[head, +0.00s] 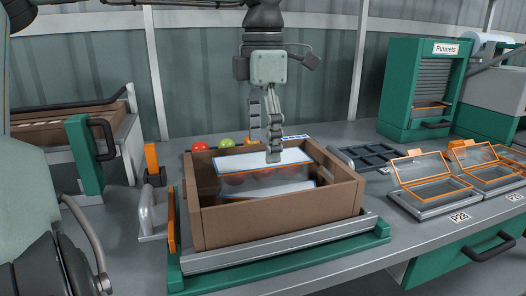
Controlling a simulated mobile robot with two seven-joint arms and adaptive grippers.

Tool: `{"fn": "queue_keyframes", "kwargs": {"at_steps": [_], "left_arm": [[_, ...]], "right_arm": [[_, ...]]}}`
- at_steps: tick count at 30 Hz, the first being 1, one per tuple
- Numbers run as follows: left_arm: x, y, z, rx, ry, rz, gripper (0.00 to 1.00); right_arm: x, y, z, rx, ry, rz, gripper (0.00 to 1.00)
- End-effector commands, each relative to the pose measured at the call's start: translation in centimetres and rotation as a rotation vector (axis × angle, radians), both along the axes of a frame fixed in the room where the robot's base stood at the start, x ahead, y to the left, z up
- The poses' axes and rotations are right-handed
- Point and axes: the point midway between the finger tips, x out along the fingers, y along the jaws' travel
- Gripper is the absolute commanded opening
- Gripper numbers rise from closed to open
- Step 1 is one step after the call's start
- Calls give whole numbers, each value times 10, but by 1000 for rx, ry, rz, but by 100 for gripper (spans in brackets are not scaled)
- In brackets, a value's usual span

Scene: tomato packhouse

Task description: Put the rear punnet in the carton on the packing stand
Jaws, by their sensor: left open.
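The brown carton (225,226) sits on the packing stand (330,252), a green and grey frame on the bench. Two punnets with pale, blue-edged tops are inside the carton. The rear punnet (240,164) is near the back wall, with red tomatoes showing dimly below its top. The front punnet (281,188) lies nearer and lower in the picture. My left gripper (266,148) points down over the rear punnet, with its jaws open. One fingertip overlaps the punnet's top; I cannot tell whether it touches. My right gripper is not in view.
Red, yellow-green and orange balls (199,147) show behind the carton. Orange-rimmed open frames (432,190) and a dark tray (366,157) lie to the right. A green "Punnets" dispenser (405,90) stands at the back right. A green-ended unit (85,155) stands left.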

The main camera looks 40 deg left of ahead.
Motion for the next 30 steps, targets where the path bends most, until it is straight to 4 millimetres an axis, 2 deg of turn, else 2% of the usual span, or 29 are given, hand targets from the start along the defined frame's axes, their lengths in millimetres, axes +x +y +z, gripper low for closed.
{"fn": "queue_keyframes", "kwargs": {"at_steps": [1, 6, 12, 18, 30], "left_arm": [[0, 0, 14, 2, -3, 2, 79], [0, 0, 53, 3, -1, 2, 79], [0, 0, 85, 0, 1, 1, 79], [0, 0, 96, 0, 2, -1, 79], [0, 0, 97, 0, 2, -1, 79]], "right_arm": [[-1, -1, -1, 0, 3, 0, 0], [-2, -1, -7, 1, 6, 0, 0], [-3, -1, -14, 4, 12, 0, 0], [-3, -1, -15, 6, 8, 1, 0], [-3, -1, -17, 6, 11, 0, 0]]}}
